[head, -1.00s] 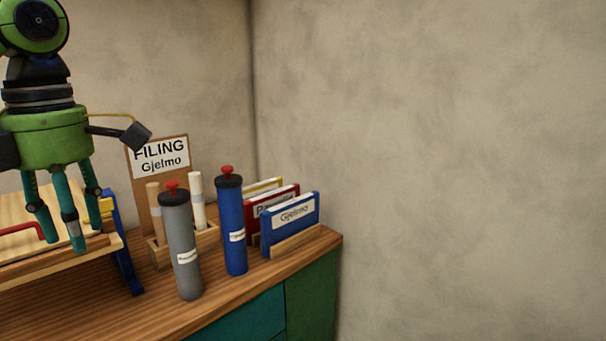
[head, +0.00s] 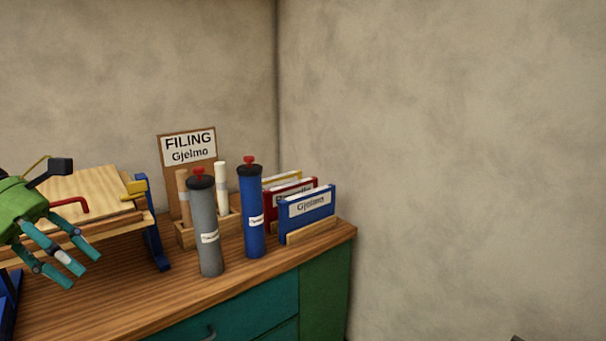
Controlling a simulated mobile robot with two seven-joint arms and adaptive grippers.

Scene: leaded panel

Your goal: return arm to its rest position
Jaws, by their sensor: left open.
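My left gripper (head: 62,262) is at the left edge of the head view, green with teal fingers. Its fingers are spread and empty, pointing down and to the right. It is in front of the wooden board stand and above the wooden counter (head: 110,304); I see no contact with either. Most of the left arm is out of view. My right gripper does not show.
A sloped wooden board (head: 84,196) on blue legs stands behind the gripper. A grey tube (head: 207,235) and a blue tube (head: 251,215) stand upright on the counter. Behind are a filing sign (head: 190,146), a rack (head: 187,234) and folders (head: 308,208). The counter's front left is clear.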

